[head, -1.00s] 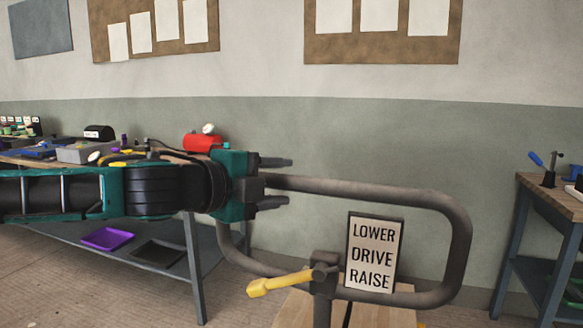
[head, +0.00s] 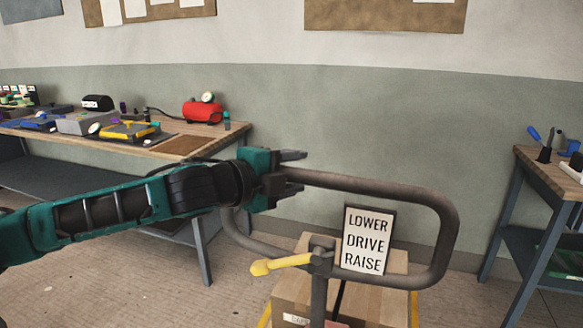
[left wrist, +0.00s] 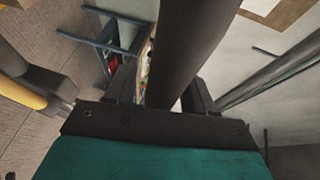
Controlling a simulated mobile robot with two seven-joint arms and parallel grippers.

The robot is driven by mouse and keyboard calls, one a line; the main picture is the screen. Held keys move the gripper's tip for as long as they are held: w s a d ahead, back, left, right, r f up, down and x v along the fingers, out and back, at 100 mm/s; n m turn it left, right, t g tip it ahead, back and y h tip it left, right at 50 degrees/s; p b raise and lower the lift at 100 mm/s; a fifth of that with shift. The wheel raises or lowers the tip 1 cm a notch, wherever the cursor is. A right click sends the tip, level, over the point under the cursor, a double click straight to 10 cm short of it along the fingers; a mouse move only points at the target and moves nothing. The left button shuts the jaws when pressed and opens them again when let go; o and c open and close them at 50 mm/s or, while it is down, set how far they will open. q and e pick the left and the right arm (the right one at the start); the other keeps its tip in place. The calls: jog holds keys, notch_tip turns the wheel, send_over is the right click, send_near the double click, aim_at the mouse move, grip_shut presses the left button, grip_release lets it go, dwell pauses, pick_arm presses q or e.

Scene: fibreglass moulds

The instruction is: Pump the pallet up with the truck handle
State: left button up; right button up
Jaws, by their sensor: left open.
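The truck handle (head: 375,181) is a dark grey tube loop on an upright post in the head view. A sign (head: 367,240) reading LOWER, DRIVE, RAISE stands inside the loop. A yellow lever (head: 281,264) sticks out left from the post. My left gripper (head: 293,172) is open at the loop's upper left end. In the left wrist view the handle tube (left wrist: 186,45) runs between the open fingers (left wrist: 160,95). Cardboard boxes (head: 370,302) sit low behind the post; the pallet itself is hidden or cannot be made out. My right gripper is not in view.
A workbench (head: 170,150) at the left holds several tools and a red tank (head: 202,112). Another bench (head: 552,175) stands at the right edge. The wall is behind the handle. Floor shows between the benches.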

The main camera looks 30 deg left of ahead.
pick_arm(q)
grip_shut()
dwell(0.4)
